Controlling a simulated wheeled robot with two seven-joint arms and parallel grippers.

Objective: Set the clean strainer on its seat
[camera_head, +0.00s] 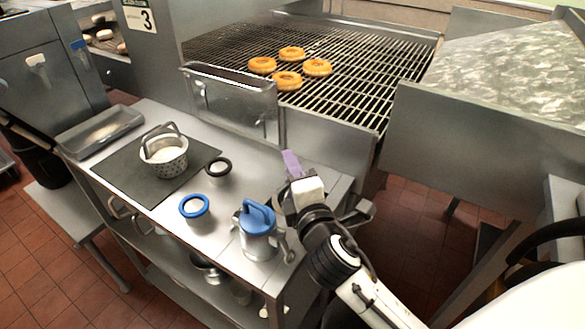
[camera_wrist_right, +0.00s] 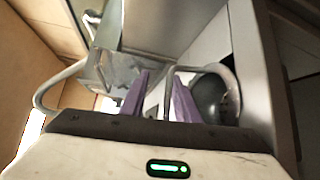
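A metal strainer (camera_head: 170,160), a perforated basket with an arched handle, stands upright on a dark mat (camera_head: 118,176) on the steel counter. Pale material shows inside it. I cannot tell which thing is its seat. A black-rimmed round piece (camera_head: 218,170) and a blue-rimmed one (camera_head: 194,208) are beside the mat. My right gripper (camera_head: 291,162), with purple fingers, is over the counter's right part, well away from the strainer. In the right wrist view its fingers (camera_wrist_right: 160,95) are apart with nothing held between them. My left gripper is not in view.
A blue-lidded metal jug (camera_head: 258,232) stands at the counter's front right. A shallow steel tray (camera_head: 101,131) is at the left end. A wire rack with several ring doughnuts (camera_head: 287,81) lies behind, past an upright steel panel (camera_head: 232,103).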

